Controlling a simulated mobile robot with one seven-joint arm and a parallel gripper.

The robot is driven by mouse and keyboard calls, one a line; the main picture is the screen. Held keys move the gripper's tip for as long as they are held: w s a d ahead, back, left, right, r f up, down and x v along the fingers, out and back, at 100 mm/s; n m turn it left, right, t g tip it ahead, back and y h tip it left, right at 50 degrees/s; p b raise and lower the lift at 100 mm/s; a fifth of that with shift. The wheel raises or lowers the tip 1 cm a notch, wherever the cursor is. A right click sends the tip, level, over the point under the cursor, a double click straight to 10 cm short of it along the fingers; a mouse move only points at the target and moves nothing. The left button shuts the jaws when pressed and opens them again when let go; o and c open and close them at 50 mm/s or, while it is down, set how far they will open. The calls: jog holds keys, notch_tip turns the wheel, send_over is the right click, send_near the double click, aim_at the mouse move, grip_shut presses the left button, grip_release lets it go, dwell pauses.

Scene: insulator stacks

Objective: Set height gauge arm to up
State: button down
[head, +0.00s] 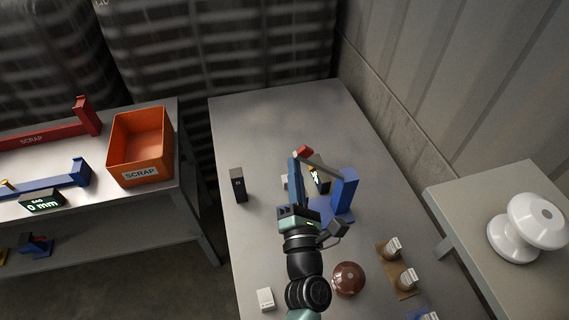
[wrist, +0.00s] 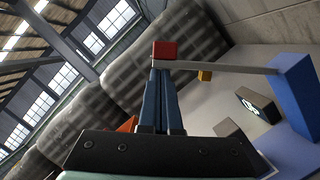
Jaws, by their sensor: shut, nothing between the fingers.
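The height gauge has a blue post and base (head: 345,192), a thin grey arm (head: 328,165) and a red tip (head: 304,152). In the wrist view the arm (wrist: 225,67) runs from the blue post (wrist: 296,92) to the red tip (wrist: 165,50). My gripper (head: 295,160) is shut and empty, its blue fingers pointing at the red tip. In the wrist view the fingertips (wrist: 163,73) lie right by the red tip; I cannot tell whether they touch it. A dark display block (head: 321,182) sits beside the post, partly hidden by my gripper.
A dark upright block (head: 238,185) stands left of my gripper. A brown dome (head: 348,279), a white block (head: 265,299) and a brown rack (head: 391,262) with white pieces are nearer. An orange scrap bin (head: 140,147) is on the left bench. The far tabletop is clear.

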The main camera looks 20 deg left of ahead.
jog(key=w+d+r+m+h+p, duration=0.1)
jog(key=w+d+r+m+p, duration=0.4)
jog(key=p, duration=0.6)
jog(key=shift+d+r+m+g+h+p, duration=0.3)
jog(key=shift+d+r+m+h, duration=0.25)
jog(key=shift+d, duration=0.6)
jog(key=shift+f, duration=0.1)
jog(key=shift+s, duration=0.1)
